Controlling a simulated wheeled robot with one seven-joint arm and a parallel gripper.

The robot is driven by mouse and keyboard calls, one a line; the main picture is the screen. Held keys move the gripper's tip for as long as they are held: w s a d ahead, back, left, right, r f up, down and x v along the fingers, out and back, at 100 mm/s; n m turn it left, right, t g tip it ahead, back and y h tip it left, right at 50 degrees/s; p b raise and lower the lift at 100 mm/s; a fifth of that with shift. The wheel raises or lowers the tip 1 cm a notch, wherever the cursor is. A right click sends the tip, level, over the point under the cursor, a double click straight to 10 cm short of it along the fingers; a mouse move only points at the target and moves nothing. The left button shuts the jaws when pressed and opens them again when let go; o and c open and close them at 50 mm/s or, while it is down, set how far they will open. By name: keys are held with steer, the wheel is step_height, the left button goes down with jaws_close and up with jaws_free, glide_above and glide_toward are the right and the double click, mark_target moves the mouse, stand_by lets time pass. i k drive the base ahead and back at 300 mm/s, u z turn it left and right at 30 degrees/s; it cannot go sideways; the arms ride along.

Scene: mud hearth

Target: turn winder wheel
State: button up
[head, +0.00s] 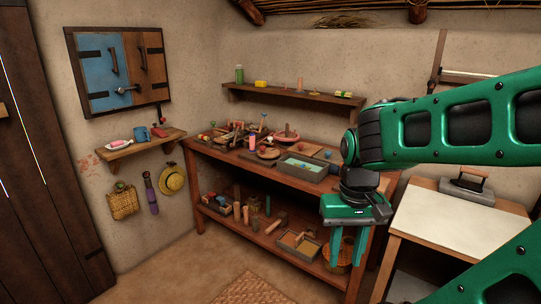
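I cannot make out a winder wheel for certain in the head view. Several small things crowd the left half of the wooden workbench (228,157), among them dark wooden pieces (236,132) and round reddish dishes, too small to tell apart. My gripper (346,266) points down in front of the bench's right end. Its two green fingers stand apart with nothing seen between them. My arm hides part of the wall and the bench's right end.
A grey tray (290,171) sits on the bench top; blocks and cylinders fill its lower shelf. A wall shelf (292,95) hangs above. A small shelf with a blue mug (141,135) is left.

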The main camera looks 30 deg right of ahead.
mark_target(269, 149)
steer(key=k, duration=1.3)
steer(key=z, duration=0.5)
steer(key=i, duration=2.5)
